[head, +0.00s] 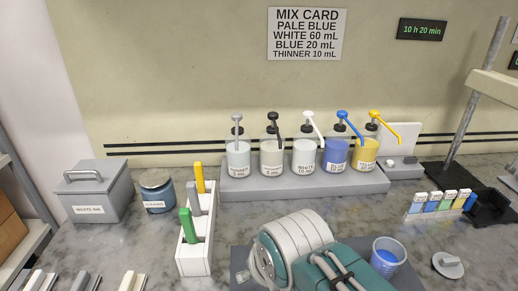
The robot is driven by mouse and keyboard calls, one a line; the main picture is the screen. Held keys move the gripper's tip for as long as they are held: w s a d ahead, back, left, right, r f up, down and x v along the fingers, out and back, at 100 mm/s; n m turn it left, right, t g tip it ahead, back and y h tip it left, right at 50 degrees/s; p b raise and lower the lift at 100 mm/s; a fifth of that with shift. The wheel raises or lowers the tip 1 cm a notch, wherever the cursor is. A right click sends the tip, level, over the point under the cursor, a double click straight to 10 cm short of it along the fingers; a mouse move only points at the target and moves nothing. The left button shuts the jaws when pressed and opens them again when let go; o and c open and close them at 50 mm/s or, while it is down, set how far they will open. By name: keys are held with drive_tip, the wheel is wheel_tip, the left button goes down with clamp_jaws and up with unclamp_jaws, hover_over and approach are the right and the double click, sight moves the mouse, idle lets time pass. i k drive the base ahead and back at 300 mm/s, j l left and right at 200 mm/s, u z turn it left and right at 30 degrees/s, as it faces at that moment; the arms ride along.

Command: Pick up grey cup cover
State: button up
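The grey cup cover (448,265) lies flat on the counter at the lower right of the head view. It is a round grey disc with a raised knob on top. A clear cup (388,256) holding blue liquid stands to its left, apart from it and uncovered.
A row of pump bottles (304,157) stands on a grey step (300,186) at the back. A white rack (193,258), a lidded grey bin (93,190) and a blue-grey jar (157,190) are left. Colour strips (440,203) and a stand (478,95) are right. The counter around the cover is clear.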

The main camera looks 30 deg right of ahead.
sight(449, 267)
drive_tip(key=k+j+z, duration=0.2)
drive_tip(key=k+l+z, duration=0.1)
drive_tip(key=z, duration=1.4)
drive_tip(key=i+z, duration=0.15)
drive_tip(key=z, duration=0.15)
drive_tip(key=i+l+z, duration=0.1)
drive_tip(key=z, duration=0.15)
drive_tip(key=i+l+u, duration=0.1)
drive_tip(key=u, duration=0.3)
drive_tip(key=i+l+u, duration=0.1)
drive_tip(key=l+u, duration=0.35)
drive_tip(key=j, duration=0.1)
